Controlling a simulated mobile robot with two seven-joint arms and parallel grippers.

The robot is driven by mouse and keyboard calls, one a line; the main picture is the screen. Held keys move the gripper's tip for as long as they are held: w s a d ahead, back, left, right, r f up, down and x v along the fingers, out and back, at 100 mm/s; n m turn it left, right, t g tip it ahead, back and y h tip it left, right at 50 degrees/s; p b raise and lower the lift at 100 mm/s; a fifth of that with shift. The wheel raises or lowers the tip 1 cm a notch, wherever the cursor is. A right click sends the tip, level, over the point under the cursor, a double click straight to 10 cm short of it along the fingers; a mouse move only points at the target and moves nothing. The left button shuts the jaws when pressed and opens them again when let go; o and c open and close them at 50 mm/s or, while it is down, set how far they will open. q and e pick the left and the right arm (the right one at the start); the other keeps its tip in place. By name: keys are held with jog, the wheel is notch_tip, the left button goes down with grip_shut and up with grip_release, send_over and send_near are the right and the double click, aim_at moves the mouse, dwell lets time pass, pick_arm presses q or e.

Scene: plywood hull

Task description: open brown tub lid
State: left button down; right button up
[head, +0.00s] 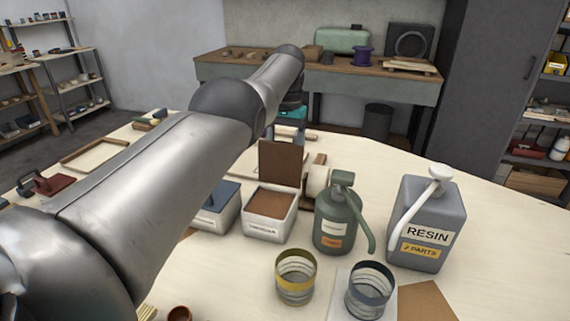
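The brown tub (268,229) is a pale square box on the table, with a label on its front and brown powder-like contents showing. Its brown lid (280,164) stands upright at the tub's back edge, so the tub is open. My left arm reaches in from the left across the table, past the lid. Its far end, with what looks like my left gripper (289,112), shows small behind and above the lid; I cannot make out the fingers. It appears apart from the lid. My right gripper is not in view.
A blue-lidded tub (222,203) stands left of the brown one, partly behind my arm. A green pump bottle (337,218) stands close on its right, then a grey resin can (428,222). Two banded clear cups (296,281) (370,291) stand in front. The table's right side is clear.

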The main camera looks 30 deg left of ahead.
pick_arm(q)
jog(key=shift+s+d, duration=0.2)
jog(key=shift+d, duration=0.05)
jog(key=shift+c, duration=2.2)
grip_release()
jog(key=shift+o, duration=1.2)
jog(key=shift+s, duration=0.1)
jog(key=shift+a, duration=0.1)
jog(key=shift+r+p, duration=0.4)
jog(key=shift+r, duration=0.4)
notch_tip(320, 180, up, 18)
jog(key=p, duration=1.8)
jog(key=shift+r, duration=0.25)
jog(key=shift+f, duration=0.1)
